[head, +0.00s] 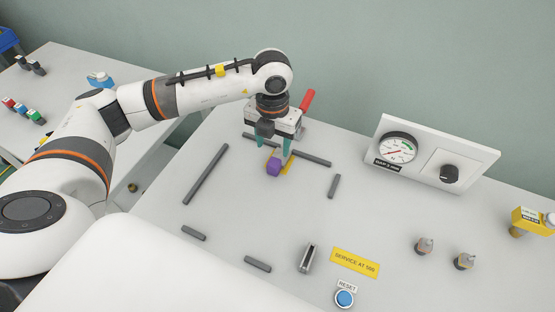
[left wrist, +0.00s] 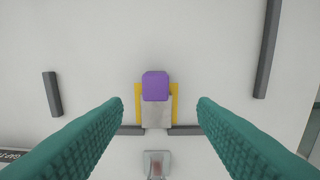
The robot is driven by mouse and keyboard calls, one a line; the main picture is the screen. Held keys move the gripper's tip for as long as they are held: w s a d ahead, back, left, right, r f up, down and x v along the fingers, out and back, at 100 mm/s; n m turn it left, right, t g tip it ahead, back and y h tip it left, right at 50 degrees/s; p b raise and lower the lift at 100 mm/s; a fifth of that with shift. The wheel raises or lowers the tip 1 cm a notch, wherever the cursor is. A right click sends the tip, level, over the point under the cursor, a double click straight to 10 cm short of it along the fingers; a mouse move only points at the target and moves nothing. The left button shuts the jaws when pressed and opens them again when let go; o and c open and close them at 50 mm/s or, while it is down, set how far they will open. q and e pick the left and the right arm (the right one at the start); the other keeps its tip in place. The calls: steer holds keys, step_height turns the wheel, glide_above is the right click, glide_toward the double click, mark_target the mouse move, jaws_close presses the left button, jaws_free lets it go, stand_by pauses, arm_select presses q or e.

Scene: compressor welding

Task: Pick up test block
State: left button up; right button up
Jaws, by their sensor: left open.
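A small purple block (head: 273,166), which I take to be the test block, sits on the white table at the front end of a yellow-edged holder (head: 287,163). My left gripper (head: 274,146) is open and empty, just behind and above the block in the head view. In the left wrist view the purple block (left wrist: 155,86) lies ahead of the two green fingers, in line with the gap between them. The yellow edges (left wrist: 174,101) show on both sides of a grey strip behind it. My right gripper is out of view.
Grey bars (head: 206,174) lie around the holder. A red handle (head: 308,99) rises behind my gripper. A gauge panel (head: 431,153) stands at the back right. A blue reset button (head: 345,298) and two small fittings (head: 424,246) are at the front right.

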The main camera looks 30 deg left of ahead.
mark_target(275, 161)
arm_select(q)
steer(key=shift+f, duration=0.9)
steer(key=f, duration=0.1)
steer(key=f+p, duration=0.1)
steer(key=f, duration=0.2)
steer(key=shift+s+d, duration=0.2)
steer(key=shift+d, duration=0.05)
steer(key=shift+f, duration=0.65)
jaws_close()
steer(key=shift+r, duration=0.15)
